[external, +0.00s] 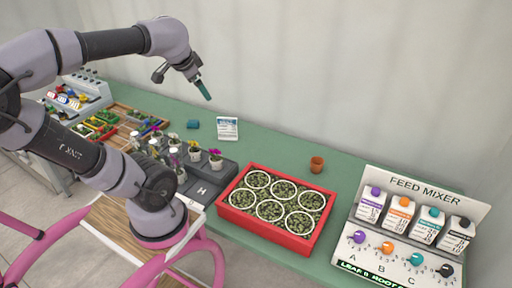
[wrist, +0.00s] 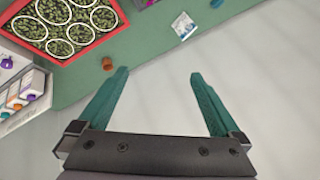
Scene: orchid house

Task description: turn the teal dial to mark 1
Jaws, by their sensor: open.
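The teal dial (external: 416,259) is a small round knob on the white feed mixer panel (external: 366,231) at the right of the external view. It sits between the orange dial (external: 387,247) and the black dial (external: 446,270). Its pointer and marks are too small to read. My gripper (external: 208,97) is raised above the back of the bench, far to the left of the mixer. In the wrist view its two teal fingers (wrist: 158,85) are spread apart with nothing between them. The teal dial does not show in the wrist view.
A red tray (external: 225,208) of pots stands left of the mixer, with a small terracotta pot (external: 316,164) behind it. Potted flowers (external: 215,160) and a white card (external: 228,128) are further left. The green bench (external: 270,150) has free room near the wall.

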